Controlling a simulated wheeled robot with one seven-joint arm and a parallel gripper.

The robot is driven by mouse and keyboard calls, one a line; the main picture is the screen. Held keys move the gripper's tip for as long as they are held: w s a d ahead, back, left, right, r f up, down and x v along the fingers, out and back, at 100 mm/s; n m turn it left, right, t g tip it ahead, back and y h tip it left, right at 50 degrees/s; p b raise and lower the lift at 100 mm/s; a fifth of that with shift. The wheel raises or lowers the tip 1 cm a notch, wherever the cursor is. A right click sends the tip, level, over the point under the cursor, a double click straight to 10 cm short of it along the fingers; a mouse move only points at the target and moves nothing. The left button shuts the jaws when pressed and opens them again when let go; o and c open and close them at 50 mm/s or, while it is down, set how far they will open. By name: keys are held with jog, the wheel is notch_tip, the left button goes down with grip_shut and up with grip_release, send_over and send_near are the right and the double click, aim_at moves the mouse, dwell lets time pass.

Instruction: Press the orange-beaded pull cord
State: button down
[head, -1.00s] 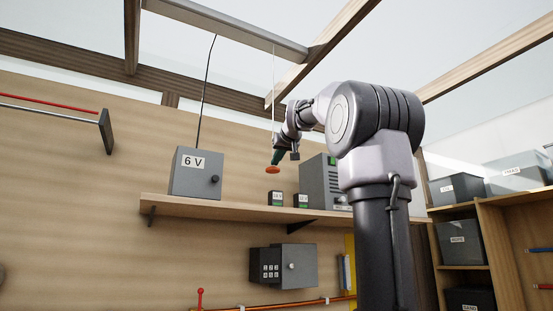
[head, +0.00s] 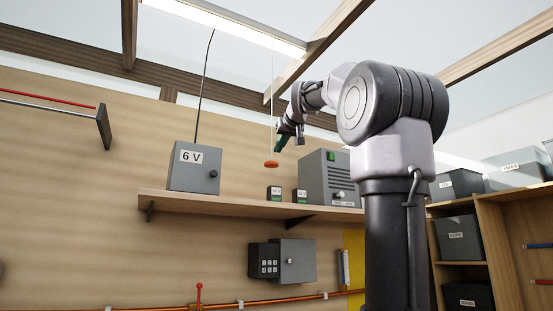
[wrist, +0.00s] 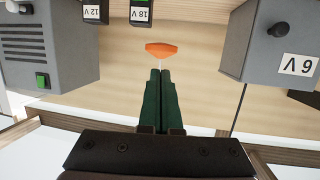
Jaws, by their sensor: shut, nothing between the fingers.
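The orange bead (head: 271,164) hangs on a thin pale pull cord (head: 272,95) from the overhead lamp strip (head: 225,24), which glows white. The bead also shows in the wrist view (wrist: 161,50), just beyond the fingertips. My gripper (head: 277,151) is shut and empty, its green fingers pointing down toward the bead. In the head view the tips sit just above and right of the bead, with a small gap. In the wrist view the closed fingertips (wrist: 160,71) nearly line up with the bead. Whether they touch the cord cannot be told.
A grey 6 V box (head: 194,168) with a black cable stands on the wall shelf (head: 220,204) to the left. Two small dark boxes and a larger grey unit (head: 328,178) stand right of the bead. A keypad box (head: 282,260) hangs below the shelf.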

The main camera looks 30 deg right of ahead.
jog(key=v, duration=0.7)
jog(key=shift+s, duration=0.35)
jog(key=shift+a+r, duration=0.1)
jog(key=s+a+f+m+g+y, duration=0.1)
jog(key=s+a+f, duration=0.3)
jog(key=f, duration=1.2)
jog(key=s+a+f+m+g+y, duration=0.1)
jog(key=s+a+f+g, duration=0.3)
jog(key=f, duration=1.1)
jog(key=s+a+f+g+y, duration=0.1)
jog(key=s+a+f, duration=0.4)
jog(key=f, duration=1.1)
jog(key=shift+s+a+f+m+g+y, duration=0.25)
jog(key=shift+s+f+m+g+y, duration=0.15)
jog(key=shift+g, duration=0.4)
